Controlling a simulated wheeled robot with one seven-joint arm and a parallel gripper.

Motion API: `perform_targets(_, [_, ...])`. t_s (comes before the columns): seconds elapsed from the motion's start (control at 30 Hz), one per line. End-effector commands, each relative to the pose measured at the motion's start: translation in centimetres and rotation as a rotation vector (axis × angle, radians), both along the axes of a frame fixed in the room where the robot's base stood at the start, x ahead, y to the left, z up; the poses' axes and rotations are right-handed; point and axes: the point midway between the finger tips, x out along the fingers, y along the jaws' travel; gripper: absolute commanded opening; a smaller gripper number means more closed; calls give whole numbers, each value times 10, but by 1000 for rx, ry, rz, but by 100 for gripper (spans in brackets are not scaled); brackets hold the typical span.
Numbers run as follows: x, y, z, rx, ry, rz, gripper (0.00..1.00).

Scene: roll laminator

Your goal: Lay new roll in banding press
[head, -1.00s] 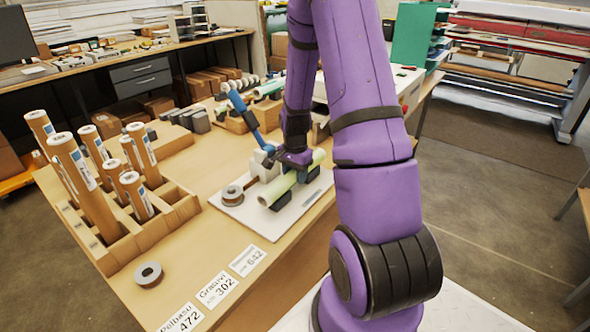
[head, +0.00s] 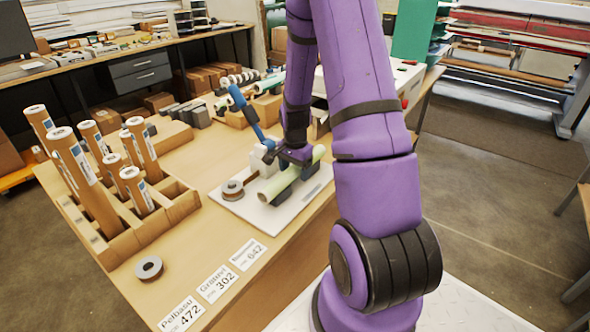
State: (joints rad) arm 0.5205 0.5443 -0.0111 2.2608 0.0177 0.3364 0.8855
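The banding press has a white base plate (head: 266,222) on the near table, dark cradle blocks and a raised blue lever (head: 246,110). A pale green roll (head: 272,188) lies slantwise over the cradle blocks, its open end facing the front left. My gripper (head: 293,158) is low at the roll's upper middle, reaching down from behind my arm. Its fingers are small and partly hidden, so I cannot tell whether they grip the roll. A brown tape spool (head: 232,190) sits on the plate, left of the roll.
A cardboard rack (head: 150,235) holds several upright brown tubes at left. Small boxes and rolls stand behind the press. Bare table lies between rack and press.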

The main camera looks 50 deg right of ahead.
Motion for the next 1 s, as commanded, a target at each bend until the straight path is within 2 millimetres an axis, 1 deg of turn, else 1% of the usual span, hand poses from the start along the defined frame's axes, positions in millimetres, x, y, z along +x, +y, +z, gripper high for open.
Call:
perform_targets(0.27, [0,0,0,0,0,0,73])
perform_targets(0.37, [0,0,5,-1,0,0,73])
perform_targets(0.47, [0,-1,16,-3,-2,1,73])
perform_targets(0.53, [0,0,27,-3,-2,1,73])
perform_targets(0.8, [1,0,76,-2,-4,0,73])
perform_targets(0.9, [1,0,90,-2,-3,0,73])
perform_targets(1.0, [1,0,100,-1,-2,1,73])
